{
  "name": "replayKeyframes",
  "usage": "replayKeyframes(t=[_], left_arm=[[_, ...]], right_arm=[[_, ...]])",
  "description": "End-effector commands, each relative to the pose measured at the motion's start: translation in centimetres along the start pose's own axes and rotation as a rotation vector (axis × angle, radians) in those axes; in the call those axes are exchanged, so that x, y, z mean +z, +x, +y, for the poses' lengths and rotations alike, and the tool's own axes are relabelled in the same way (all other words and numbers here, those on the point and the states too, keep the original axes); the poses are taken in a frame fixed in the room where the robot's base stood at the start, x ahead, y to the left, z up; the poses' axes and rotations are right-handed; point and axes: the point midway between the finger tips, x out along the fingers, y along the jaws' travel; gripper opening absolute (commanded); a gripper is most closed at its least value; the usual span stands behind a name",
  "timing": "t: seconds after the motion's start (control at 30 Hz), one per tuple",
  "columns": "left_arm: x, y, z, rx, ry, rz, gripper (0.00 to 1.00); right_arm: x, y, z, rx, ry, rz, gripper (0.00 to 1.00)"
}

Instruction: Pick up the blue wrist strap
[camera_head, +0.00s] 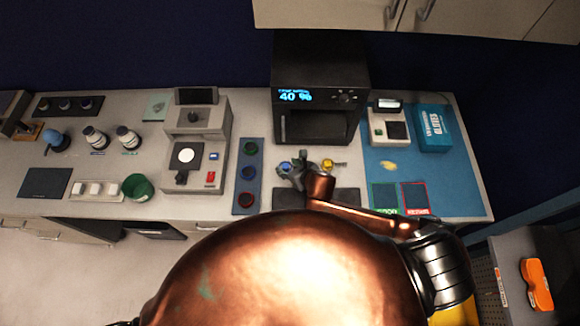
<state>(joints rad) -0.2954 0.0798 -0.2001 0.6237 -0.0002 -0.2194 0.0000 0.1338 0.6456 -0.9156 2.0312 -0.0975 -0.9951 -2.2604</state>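A small blue item (285,167), which looks like the blue wrist strap, lies on the bench in front of the black cabinet. My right gripper (297,171) is over the bench right beside it and partly covers it. The fingers are small and dark here, so I cannot tell whether they are open or shut, or whether they touch the blue item. A yellow item (328,165) lies just right of the gripper. My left gripper is not in view.
The black cabinet (322,90) with a "40 %" display stands behind the gripper. A dark tray with coloured rings (248,199) lies to the left, beside a grey machine (220,121). A blue mat (454,190) with a blue box (435,128) is at right.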

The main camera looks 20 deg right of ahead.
Motion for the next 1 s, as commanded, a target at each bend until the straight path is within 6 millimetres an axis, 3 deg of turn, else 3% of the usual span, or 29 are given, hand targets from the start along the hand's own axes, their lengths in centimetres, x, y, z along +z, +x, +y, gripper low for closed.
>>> replayKeyframes(t=[0.3, 0.73, 0.9, 1.0], left_arm=[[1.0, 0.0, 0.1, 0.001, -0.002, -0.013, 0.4], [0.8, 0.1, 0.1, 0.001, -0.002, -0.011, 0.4], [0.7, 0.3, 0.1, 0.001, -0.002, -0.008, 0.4], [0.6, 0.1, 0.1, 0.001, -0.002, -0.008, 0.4]], right_arm=[[-0.1, 0.0, 0.0, 0.0, 0.001, 0.002, 0.2], [0.4, -0.5, -0.1, -0.002, -0.001, 0.002, 0.2], [2.5, -2.4, -0.1, -0.001, -0.006, -0.005, 0.2], [3.0, -4.8, 1.7, 0.004, -0.003, -0.002, 0.2]])
